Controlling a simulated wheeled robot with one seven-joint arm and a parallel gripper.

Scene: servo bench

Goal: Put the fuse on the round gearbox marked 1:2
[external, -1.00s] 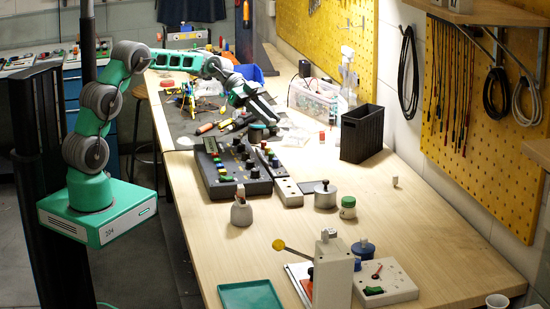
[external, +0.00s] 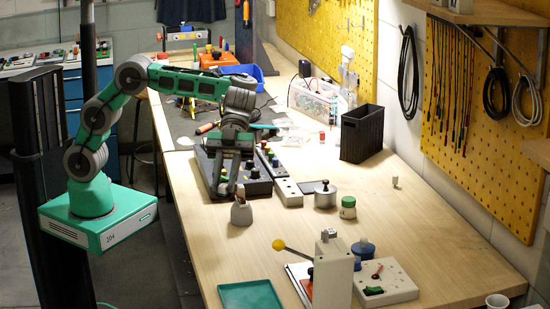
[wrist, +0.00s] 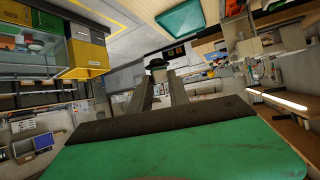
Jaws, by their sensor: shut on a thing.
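My gripper (external: 227,188) points down over the near left end of the black control box. In the wrist view my gripper (wrist: 158,80) is shut on a small cylindrical thing with a dark green part and a pale part. I take it to be the fuse (wrist: 156,64); in the external view I cannot make it out. A round grey housing with a black knob (external: 325,198) stands right of the control box. It may be the round gearbox, but no 1:2 mark is readable. A smaller pale round thing with a green top (external: 348,209) stands beside it.
A grey pot (external: 241,213) stands just in front of my gripper. A lever press (external: 333,270), a blue-topped round thing (external: 363,252) and a teal tray (external: 250,297) are nearer. The right bench is mostly clear.

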